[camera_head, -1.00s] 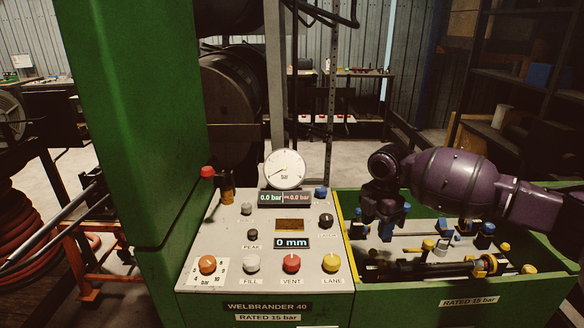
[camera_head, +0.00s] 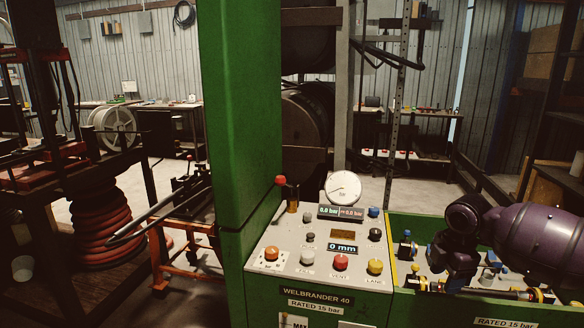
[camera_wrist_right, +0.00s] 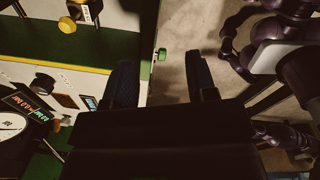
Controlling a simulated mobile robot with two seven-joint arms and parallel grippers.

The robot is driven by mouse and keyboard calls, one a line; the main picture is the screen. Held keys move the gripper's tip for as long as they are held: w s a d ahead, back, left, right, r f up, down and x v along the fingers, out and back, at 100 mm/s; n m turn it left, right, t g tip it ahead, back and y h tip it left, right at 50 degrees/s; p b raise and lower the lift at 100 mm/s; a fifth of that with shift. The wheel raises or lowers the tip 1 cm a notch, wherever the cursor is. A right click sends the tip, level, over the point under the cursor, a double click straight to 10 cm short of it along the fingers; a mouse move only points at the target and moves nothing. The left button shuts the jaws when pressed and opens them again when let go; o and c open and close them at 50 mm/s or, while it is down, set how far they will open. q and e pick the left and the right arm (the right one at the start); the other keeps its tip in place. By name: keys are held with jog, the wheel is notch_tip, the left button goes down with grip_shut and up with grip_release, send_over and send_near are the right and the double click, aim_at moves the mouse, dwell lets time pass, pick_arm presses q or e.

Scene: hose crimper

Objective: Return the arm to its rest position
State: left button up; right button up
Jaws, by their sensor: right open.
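My right arm, dark purple, comes in from the right in the head view. Its gripper (camera_head: 447,284) hangs over the left part of the green test bay, just right of the control panel (camera_head: 285,240). The gripper is open and empty. My left gripper is not in view in the head camera.
The panel carries a round gauge (camera_head: 343,188), several knobs and a display reading 0 mm. The bay (camera_head: 405,222) holds blue- and yellow-capped fittings below the arm. A tall green column (camera_head: 240,120) stands left. A red hose coil (camera_head: 100,225) lies further left.

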jog(key=w+a+r+m+t+y, duration=0.2)
jog(key=w+a+r+m+t, duration=0.15)
jog(key=w+a+t, duration=0.4)
jog(key=a, duration=0.1)
jog(key=a+f+m+t+y, duration=0.1)
jog(key=a, duration=0.1)
jog(key=a+t+y, duration=0.1)
jog(key=a, duration=0.1)
jog(key=shift+s+a+f+m, duration=0.2)
jog(key=shift+s+f+m, duration=0.1)
jog(key=shift+f, duration=0.1)
jog(key=s+a+f+m+t+y, duration=0.25)
jog(key=s+f+m+t, duration=0.2)
jog(key=s+f, duration=0.4)
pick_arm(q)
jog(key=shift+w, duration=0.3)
pick_arm(e)
jog(key=s+d+f+m+g+h, duration=0.1)
jog(key=s+d+f+m+h, duration=0.1)
jog(key=s+f, duration=0.4)
jog(key=s+d+f+m+g+h, duration=0.1)
jog(key=s+f, duration=0.5)
jog(key=s, duration=0.8)
jog(key=s+d+f+m+g+h, duration=0.1)
jog(key=s+d+f+m+h, duration=0.3)
jog(key=s, duration=0.5)
notch_tip(320, 180, down, 2)
jog(key=shift+s+d+f+m+g, duration=0.1)
jog(key=shift+s+d+m+g, duration=0.25)
jog(key=shift+d+m, duration=0.45)
